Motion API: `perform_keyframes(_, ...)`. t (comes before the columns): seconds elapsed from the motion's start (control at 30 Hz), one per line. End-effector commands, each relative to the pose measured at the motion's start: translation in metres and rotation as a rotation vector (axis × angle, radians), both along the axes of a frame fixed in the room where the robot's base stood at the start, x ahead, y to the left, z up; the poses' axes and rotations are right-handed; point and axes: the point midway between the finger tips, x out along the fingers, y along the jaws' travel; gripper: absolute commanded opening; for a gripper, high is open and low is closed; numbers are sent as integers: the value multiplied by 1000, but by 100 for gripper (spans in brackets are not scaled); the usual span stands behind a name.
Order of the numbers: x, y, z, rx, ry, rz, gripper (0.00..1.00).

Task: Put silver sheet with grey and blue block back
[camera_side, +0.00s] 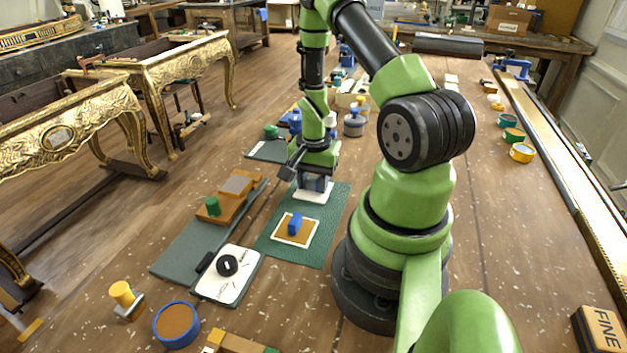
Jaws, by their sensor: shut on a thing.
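My gripper (315,172) points down over the far part of the green mat. It is shut on a grey and blue block (316,184), which the fingers partly hide. A pale silver sheet (313,196) lies flat directly under the block, at mat level or just above it; I cannot tell whether it touches the mat. Nearer on the green mat (275,252) lies a white-edged orange-brown sheet with a blue block (295,222) on it.
Left of the mat are a dark grey board (178,262) with an orange-brown piece and green knob, and a white plate with a black knob (228,265). A blue-rimmed round container (176,324) stands at the front. Jars (354,122) stand behind my gripper. Bare wood lies right of my base.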

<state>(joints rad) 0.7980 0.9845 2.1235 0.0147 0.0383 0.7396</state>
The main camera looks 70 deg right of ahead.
Motion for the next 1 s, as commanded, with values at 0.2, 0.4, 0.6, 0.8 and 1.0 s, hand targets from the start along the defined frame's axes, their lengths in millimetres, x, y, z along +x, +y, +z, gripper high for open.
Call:
perform_keyframes(0.2, 0, 0, 0, -1, -1, 0, 18)
perform_keyframes(0.4, 0, 0, -3, -1, -1, 0, 53)
perform_keyframes(0.6, 0, 0, -2, -1, -1, 0, 63)
perform_keyframes(0.8, 0, 0, 2, -1, -1, 0, 63)
perform_keyframes(1.0, 1, -1, 30, -5, -5, 0, 63)
